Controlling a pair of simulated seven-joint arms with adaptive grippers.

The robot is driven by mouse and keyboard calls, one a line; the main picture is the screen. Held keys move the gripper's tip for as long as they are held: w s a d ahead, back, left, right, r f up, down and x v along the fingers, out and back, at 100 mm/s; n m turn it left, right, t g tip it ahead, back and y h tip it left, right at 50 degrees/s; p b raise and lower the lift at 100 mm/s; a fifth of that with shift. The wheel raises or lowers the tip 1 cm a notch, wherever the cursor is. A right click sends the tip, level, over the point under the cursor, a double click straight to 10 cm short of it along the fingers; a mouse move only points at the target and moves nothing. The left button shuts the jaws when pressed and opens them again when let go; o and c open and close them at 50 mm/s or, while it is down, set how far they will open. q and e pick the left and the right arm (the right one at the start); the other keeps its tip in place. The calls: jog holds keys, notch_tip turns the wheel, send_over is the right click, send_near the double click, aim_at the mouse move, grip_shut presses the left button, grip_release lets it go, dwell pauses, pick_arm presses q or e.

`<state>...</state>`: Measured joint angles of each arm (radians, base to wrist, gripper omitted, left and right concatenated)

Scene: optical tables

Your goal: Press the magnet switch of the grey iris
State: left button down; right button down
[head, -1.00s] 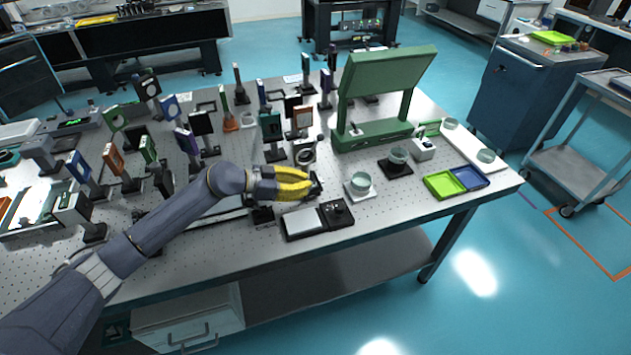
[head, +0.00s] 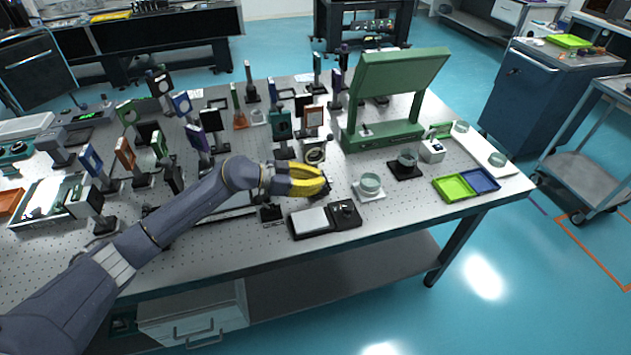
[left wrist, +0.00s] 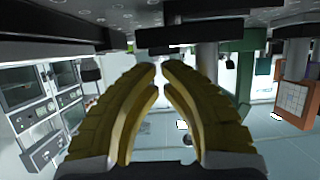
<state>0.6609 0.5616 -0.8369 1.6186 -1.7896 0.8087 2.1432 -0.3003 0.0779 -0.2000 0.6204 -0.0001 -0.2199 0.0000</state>
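My left gripper (head: 327,186) reaches in from the left, low over the front part of the optical table (head: 400,215). Its yellow fingers look closed together with nothing visible between them; in the left wrist view their tips (left wrist: 160,65) nearly meet. A round ring-shaped mount (head: 315,155), possibly the grey iris, stands just behind the fingers, apart from them. Its magnet switch is too small to make out. A black device with a pale plate (head: 310,220) lies in front of the gripper. My right gripper is in neither view.
A white-based glass dish (head: 369,187) stands close to the right of the fingertips, and a black-based dish (head: 406,163) beyond it. A green panel stand (head: 385,138) rises behind. Many upright optics crowd the left. Green and blue trays (head: 455,187) lie at the right.

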pick_arm(q)
jog(key=shift+v, duration=3.75)
